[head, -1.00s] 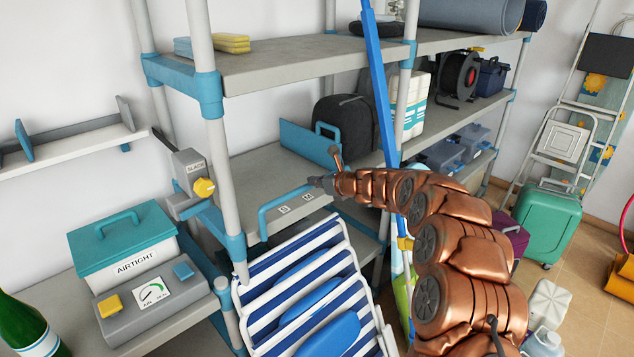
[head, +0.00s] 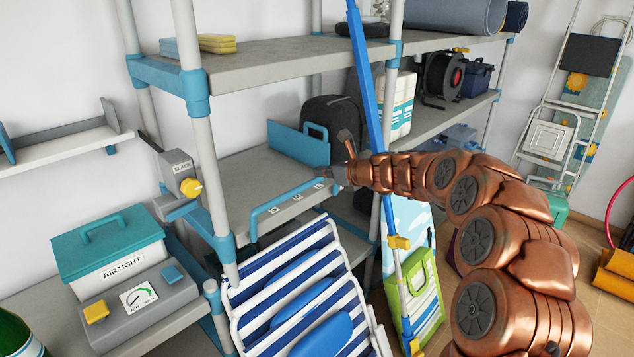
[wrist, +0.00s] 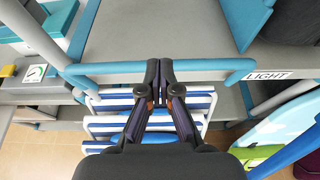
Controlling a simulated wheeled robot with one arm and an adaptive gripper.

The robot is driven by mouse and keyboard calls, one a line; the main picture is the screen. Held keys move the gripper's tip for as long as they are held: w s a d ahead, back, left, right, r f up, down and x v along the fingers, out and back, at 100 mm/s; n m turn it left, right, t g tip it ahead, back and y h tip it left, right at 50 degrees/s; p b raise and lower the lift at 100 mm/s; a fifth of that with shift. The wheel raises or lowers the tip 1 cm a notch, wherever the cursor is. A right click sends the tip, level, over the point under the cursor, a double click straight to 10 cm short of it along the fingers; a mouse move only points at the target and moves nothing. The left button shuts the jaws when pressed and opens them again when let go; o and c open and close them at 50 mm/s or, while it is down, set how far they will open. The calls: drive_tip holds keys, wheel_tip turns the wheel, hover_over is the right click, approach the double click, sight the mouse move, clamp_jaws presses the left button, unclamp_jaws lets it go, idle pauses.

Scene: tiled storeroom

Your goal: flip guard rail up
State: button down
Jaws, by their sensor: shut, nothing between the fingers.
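The guard rail (head: 285,195) is a blue bar along the front of the middle shelf (head: 235,180). Its left end bends down to the shelf's front edge in the head view. My gripper (head: 322,172) is at the rail's right part, its fingers together and empty. In the wrist view the rail (wrist: 110,68) crosses the picture from left to right, and my gripper (wrist: 158,64) overlaps it near the middle. The fingers hide a short stretch of rail. Whether they touch it I cannot tell.
A folded blue-and-white striped chair (head: 290,290) stands below the rail. A blue pole (head: 370,90) rises close to my arm. A grey box with a yellow knob (head: 190,187) is fixed by the left post.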

drive_tip(key=shift+s+d+r, duration=0.25)
drive_tip(key=shift+r, duration=0.25)
drive_tip(key=shift+s+d+r, duration=0.2)
drive_tip(key=shift+d+r, duration=0.05)
drive_tip(key=shift+r, duration=0.25)
drive_tip(key=shift+s+d+r, duration=0.25)
drive_tip(key=shift+r, duration=0.25)
